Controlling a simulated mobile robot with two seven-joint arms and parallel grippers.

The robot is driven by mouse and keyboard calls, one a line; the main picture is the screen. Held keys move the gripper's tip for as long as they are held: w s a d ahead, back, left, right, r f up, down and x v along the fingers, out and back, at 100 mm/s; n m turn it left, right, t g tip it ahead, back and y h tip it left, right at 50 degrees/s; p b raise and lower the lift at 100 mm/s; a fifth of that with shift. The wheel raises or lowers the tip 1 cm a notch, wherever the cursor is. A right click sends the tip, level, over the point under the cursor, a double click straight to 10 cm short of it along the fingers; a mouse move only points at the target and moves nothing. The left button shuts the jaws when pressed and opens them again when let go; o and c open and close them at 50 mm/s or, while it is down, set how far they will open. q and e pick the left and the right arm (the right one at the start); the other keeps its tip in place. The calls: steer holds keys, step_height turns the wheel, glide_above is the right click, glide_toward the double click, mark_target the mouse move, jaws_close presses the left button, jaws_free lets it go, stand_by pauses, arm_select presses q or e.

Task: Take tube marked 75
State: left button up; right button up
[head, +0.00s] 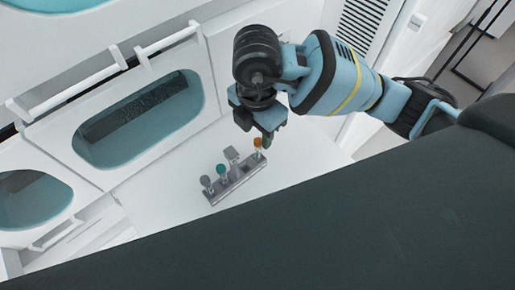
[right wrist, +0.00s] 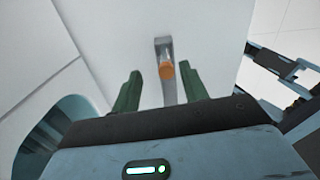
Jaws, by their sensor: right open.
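A grey rack (head: 238,181) on the white surface holds a row of upright tubes. The tube with an orange cap (head: 258,143) is at its right end. A teal-capped tube (head: 221,169) and a grey-capped tube (head: 206,181) are toward its left end. No number can be read on any of them. My right gripper (head: 266,137) is close to the orange-capped tube. In the right wrist view the orange cap (right wrist: 167,70) shows between the two green fingers of the open gripper (right wrist: 162,76), with a gap on both sides. My left gripper is out of view.
A grey square-topped piece (head: 231,154) stands at the rack between the teal and orange caps. White panels with oval teal windows (head: 140,118) and a rail (head: 100,75) border the surface on the left. The white surface (head: 165,185) left of the rack is clear.

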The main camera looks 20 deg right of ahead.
mark_target(258, 148)
steer(key=shift+s+f, duration=0.25)
steer(key=shift+f, duration=0.9)
steer(key=shift+s+f, duration=0.25)
steer(key=shift+f, duration=1.45)
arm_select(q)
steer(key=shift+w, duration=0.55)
arm_select(e)
steer(key=c, duration=0.8)
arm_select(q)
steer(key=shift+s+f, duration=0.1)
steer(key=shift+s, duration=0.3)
arm_select(e)
steer(key=shift+c, duration=0.2)
